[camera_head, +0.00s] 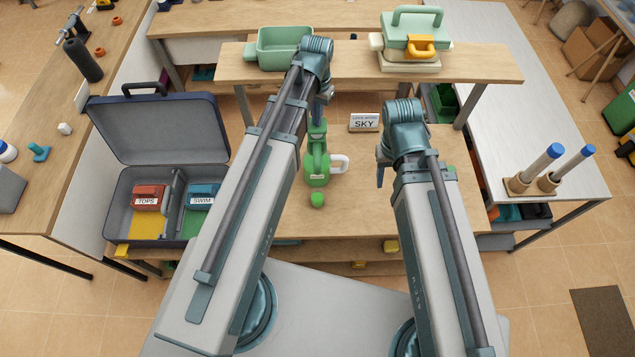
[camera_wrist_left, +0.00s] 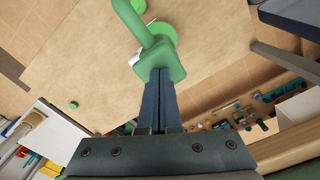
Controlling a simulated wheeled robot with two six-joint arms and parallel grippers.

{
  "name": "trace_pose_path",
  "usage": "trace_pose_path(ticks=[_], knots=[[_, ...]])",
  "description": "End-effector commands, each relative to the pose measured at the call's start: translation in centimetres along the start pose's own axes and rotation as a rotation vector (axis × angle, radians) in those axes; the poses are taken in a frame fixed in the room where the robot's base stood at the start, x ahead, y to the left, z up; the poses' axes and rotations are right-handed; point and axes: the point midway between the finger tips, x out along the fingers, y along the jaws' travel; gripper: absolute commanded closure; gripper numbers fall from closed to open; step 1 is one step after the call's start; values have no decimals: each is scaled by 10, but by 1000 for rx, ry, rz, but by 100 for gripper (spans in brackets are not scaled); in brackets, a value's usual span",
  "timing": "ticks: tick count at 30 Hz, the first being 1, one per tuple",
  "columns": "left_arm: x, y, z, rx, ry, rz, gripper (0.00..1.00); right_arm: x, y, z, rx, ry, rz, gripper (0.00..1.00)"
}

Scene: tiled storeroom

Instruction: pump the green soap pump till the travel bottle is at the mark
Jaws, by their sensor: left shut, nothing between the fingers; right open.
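The green soap pump (camera_head: 317,165) stands upright on the table in front of me. A white loop-shaped part (camera_head: 340,163) shows at its right side. In the left wrist view the pump's green top (camera_wrist_left: 160,62) and curved spout (camera_wrist_left: 138,22) show. My left gripper (camera_head: 318,117) points down over the pump top; its fingers (camera_wrist_left: 160,74) are shut with nothing between them, at or just above the top. My right gripper (camera_head: 382,175) is open, right of the pump and apart from it. I cannot make out the travel bottle or its mark.
A small green round object (camera_head: 317,200) lies in front of the pump. A SKY sign (camera_head: 365,122) stands behind. An open suitcase (camera_head: 160,135) with TOPS and SWIM packs is at left.

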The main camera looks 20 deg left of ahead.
Motion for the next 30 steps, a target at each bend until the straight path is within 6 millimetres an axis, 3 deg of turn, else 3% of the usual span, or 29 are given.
trace_pose_path(ticks=[12, 27, 30], knots=[[-6, 0, 0, 0, 0, 0, 100, -6, 1, 0, 0, 0, 0, 50], [-61, 0, 0, 0, 0, 0, 100, -61, 6, 4, 0, 0, 0, 50], [-65, 0, 0, 0, 0, 0, 100, -64, 6, 4, 0, 0, 0, 50]])
